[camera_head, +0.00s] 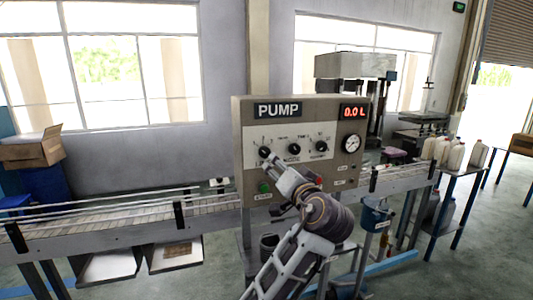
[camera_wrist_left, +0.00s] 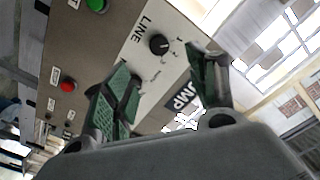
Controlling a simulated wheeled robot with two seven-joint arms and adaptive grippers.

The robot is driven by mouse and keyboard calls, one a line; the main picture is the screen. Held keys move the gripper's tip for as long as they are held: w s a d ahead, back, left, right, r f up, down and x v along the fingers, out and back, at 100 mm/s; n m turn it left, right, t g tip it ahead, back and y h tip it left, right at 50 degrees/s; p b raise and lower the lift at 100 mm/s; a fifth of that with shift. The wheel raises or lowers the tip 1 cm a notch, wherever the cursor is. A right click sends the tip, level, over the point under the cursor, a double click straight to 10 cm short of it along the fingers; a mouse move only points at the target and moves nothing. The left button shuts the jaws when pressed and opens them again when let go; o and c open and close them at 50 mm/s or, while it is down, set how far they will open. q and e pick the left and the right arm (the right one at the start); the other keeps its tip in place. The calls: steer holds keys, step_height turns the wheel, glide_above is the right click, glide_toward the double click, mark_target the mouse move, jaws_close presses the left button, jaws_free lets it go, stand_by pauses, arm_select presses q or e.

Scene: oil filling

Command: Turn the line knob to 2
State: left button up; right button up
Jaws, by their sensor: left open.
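The line knob (camera_head: 265,151) is the leftmost black knob on the grey-beige pump panel (camera_head: 340,178). In the left wrist view, the round black knob (camera_wrist_left: 158,44) sits beside the word LINE, with small position marks around it. I cannot read which mark it points to. My left gripper (camera_head: 274,161) is in front of the panel, close to this knob and partly overlapping the area below it. In its wrist view, the open green-padded fingers (camera_wrist_left: 161,62) stand on either side of the knob's line of sight. I cannot tell whether they touch it. My right gripper is not in view.
Two other black knobs (camera_head: 294,149) (camera_head: 321,147), a gauge (camera_head: 351,143) and a red 0.0 L display (camera_head: 354,112) are on the panel. Green (camera_head: 264,187) and red buttons (camera_wrist_left: 67,86) sit lower. A conveyor (camera_head: 130,215) runs past the panel.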

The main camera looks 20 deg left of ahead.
mark_target(266, 154)
arm_select(q)
steer(key=shift+w, duration=0.15)
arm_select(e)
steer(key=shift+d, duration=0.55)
arm_select(q)
steer(key=p+x, duration=0.4)
steer(key=x, duration=0.8)
steer(key=shift+a, duration=0.1)
steer(key=shift+x, duration=0.75)
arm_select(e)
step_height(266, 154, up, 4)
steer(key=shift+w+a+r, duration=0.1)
arm_select(q)
steer(key=shift+c, duration=0.5)
steer(key=c, duration=0.9)
